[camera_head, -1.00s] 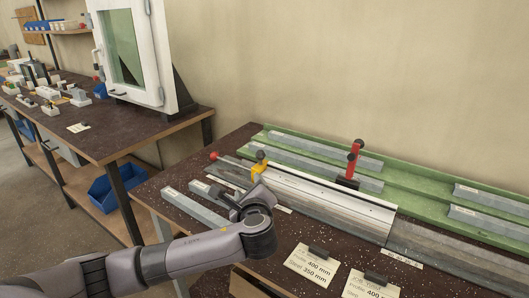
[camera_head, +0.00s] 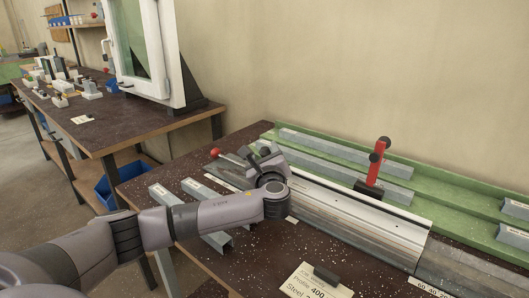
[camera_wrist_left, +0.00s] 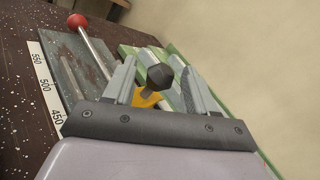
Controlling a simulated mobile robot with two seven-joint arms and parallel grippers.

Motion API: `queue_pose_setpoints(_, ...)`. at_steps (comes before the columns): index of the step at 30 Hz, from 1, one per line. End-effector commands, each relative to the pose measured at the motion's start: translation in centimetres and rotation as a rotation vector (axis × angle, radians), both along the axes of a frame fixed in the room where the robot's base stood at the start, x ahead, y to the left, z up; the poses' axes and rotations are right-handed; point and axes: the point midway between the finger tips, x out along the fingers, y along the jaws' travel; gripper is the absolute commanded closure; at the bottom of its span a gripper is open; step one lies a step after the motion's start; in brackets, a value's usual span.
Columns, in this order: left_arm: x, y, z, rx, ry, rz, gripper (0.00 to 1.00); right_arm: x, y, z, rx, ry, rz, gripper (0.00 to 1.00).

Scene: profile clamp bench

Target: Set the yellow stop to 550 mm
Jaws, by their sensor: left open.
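The yellow stop (camera_wrist_left: 144,98) with its black knob (camera_wrist_left: 160,76) shows in the left wrist view. The knob appears between the two fingers of my left gripper (camera_wrist_left: 165,70), which is open; I cannot tell whether a finger touches it. In the head view my left gripper (camera_head: 261,156) is over the far left end of the rail (camera_head: 345,207) and hides the stop. A white scale (camera_wrist_left: 45,82) reading 550, 500 and 450 runs along the left in the wrist view. The stop's exact reading cannot be told. My right gripper is not in view.
A red-balled lever (camera_head: 216,153) stands just left of my left gripper. A red clamp (camera_head: 377,162) stands upright behind the rail. Grey profiles lie in the green tray (camera_head: 447,193) and at the bench's left. A card (camera_head: 312,283) lies in front.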

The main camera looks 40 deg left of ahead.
Motion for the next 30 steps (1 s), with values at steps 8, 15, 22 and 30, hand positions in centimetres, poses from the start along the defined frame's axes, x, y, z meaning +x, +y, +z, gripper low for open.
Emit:
queue_pose_setpoints(8, 1.4, 1.1, 0.0, -0.001, 0.0, -0.001, 0.44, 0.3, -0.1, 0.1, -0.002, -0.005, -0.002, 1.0)
queue_pose_setpoints(15, 1.4, 1.2, 0.0, -0.002, -0.001, -0.001, 0.44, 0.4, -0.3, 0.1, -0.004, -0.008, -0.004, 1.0)
queue_pose_setpoints(22, 1.4, 1.1, 0.0, -0.002, -0.001, -0.001, 1.0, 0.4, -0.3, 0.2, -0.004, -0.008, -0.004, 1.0)
queue_pose_setpoints(30, 1.6, 4.1, 0.1, 0.001, 0.001, 0.008, 1.0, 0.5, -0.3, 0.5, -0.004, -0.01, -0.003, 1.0)
